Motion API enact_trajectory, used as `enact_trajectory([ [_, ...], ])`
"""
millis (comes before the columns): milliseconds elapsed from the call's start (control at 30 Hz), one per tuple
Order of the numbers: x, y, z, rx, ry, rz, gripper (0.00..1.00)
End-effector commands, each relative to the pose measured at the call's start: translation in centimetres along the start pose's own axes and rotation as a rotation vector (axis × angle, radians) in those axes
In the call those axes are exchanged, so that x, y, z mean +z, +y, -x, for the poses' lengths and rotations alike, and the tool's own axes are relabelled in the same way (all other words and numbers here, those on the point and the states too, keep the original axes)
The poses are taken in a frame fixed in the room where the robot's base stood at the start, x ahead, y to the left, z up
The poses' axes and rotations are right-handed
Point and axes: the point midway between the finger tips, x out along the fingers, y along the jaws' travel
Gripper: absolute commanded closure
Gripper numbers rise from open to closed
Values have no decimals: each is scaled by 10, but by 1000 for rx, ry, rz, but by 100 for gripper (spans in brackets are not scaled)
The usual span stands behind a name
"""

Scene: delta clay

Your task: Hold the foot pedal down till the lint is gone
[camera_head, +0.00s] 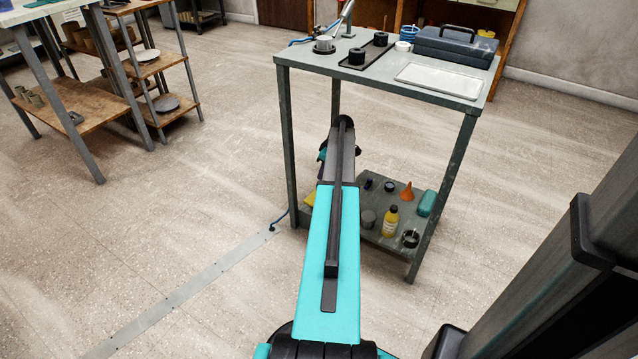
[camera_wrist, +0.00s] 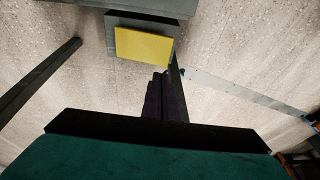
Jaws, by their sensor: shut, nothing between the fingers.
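The foot pedal (camera_wrist: 143,47) shows in the wrist view as a flat yellow plate on a grey base. In the head view only a yellow patch (camera_head: 310,199) shows beside my arm, low by the bench's left leg. My gripper (camera_wrist: 163,78) is shut and empty, its dark fingers pointing toward the pedal. Its tips appear just off the yellow plate's near right corner; I cannot tell whether they touch. I cannot tell whether the pedal is pressed. My arm hides the gripper in the head view. I cannot make out any lint.
A grey bench (camera_head: 330,62) stands ahead, with a toolbox (camera_head: 455,45), a white tray (camera_head: 440,80) and a cup (camera_head: 324,43) on top. Its lower shelf holds a yellow bottle (camera_head: 390,221) and an orange funnel (camera_head: 406,191).

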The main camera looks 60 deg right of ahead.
Motion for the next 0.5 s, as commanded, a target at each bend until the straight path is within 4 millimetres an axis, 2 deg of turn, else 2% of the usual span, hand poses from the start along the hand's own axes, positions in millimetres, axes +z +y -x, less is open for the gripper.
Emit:
enact_trajectory([
  [500, 1, 1, -69, 0, 0, 0, 100],
])
